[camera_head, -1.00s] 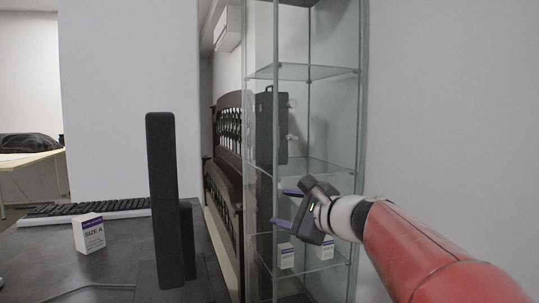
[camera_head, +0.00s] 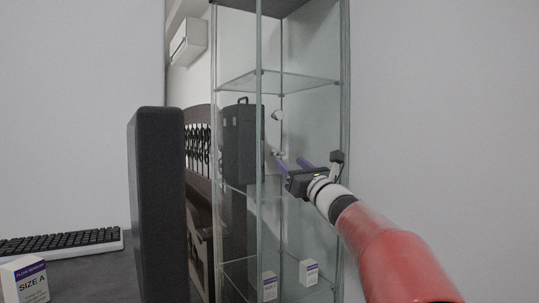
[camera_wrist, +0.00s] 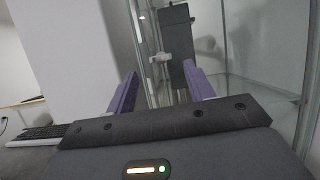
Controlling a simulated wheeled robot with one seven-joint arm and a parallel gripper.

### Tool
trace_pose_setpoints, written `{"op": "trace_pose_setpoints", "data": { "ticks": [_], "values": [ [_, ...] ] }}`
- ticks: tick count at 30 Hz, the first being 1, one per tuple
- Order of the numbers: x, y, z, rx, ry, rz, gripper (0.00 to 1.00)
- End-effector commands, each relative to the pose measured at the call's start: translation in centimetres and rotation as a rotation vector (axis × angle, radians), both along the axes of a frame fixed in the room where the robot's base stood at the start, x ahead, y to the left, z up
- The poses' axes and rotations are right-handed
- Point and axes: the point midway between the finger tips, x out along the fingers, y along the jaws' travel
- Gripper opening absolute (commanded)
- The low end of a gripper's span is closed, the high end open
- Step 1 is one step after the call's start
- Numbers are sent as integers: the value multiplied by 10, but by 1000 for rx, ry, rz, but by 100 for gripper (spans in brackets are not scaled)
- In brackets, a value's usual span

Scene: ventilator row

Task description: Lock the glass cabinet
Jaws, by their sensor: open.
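The tall glass cabinet (camera_head: 300,85) stands in the middle of the head view, with clear panes, a thin metal frame and glass shelves. Two small pale fittings show on its front: an upper knob (camera_head: 277,115) and a lower fitting (camera_head: 278,153). My gripper (camera_head: 291,162) is open, its purple fingers pointing at the cabinet just below and right of the lower fitting. In the wrist view, a pale fitting (camera_wrist: 160,58) lies ahead, between and beyond the open fingers. I see no contact. Whether the door is fully closed cannot be told.
Small white boxes (camera_head: 308,272) stand low in the cabinet. A dark case (camera_head: 243,150) shows through the glass. A plain wall (camera_head: 440,130) bounds the right.

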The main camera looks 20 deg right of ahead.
Motion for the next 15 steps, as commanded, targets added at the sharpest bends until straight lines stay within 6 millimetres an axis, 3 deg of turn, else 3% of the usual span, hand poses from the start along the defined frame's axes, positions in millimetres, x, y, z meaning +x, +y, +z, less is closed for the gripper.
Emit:
{"op": "trace_pose_setpoints", "data": {
  "ticks": [9, 15],
  "values": [
    [46, 10, 21, 0, 0, 2, 53],
    [62, 13, 27, -3, 1, 1, 53]
  ]
}}
